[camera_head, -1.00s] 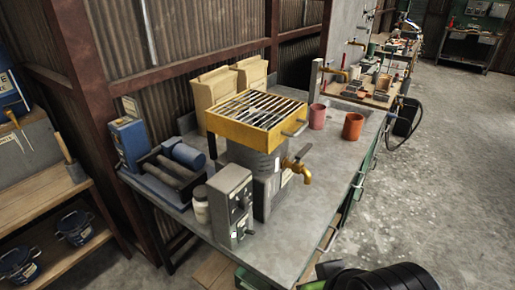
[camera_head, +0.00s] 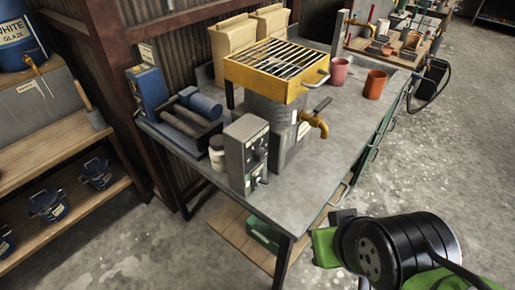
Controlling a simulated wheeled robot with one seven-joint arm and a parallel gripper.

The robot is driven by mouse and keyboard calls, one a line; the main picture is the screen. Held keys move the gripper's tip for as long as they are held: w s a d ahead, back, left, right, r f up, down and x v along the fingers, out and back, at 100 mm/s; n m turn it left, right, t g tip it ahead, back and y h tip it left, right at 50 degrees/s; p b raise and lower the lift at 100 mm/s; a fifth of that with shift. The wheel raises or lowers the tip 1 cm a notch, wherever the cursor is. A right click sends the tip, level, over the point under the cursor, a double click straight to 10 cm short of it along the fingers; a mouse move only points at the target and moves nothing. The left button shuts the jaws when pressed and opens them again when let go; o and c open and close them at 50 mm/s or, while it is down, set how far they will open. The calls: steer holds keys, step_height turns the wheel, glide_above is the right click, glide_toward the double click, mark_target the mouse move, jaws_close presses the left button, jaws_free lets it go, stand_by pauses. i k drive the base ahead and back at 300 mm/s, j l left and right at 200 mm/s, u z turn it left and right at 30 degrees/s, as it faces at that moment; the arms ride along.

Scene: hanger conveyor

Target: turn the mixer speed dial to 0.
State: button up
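The mixer (camera_head: 285,150) is a grey machine on the workbench, with a yellow slatted hopper (camera_head: 283,72) on top and a brass tap (camera_head: 315,122) on its right side. A grey control box (camera_head: 237,150) stands in front of it. Small dark knobs (camera_head: 261,152) are on the box's right-hand face; which one is the speed dial and its setting are too small to read. My gripper (camera_head: 331,231), at the end of my black and green arm at the lower right, is below and right of the control box, apart from it. Its fingers cannot be made out clearly.
The grey workbench (camera_head: 330,165) also holds a white jar (camera_head: 217,153), a tray of rollers (camera_head: 182,128), a blue box (camera_head: 147,88), a pink cup (camera_head: 340,71) and an orange cup (camera_head: 376,84). Wooden shelves (camera_head: 60,130) stand left. Floor (camera_head: 450,150) is clear at right.

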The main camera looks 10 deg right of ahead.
mark_target(260, 153)
steer(key=j+u, duration=0.4)
steer(key=i+j+u, duration=0.1)
steer(key=j+u, duration=0.15)
steer(key=u, duration=0.15)
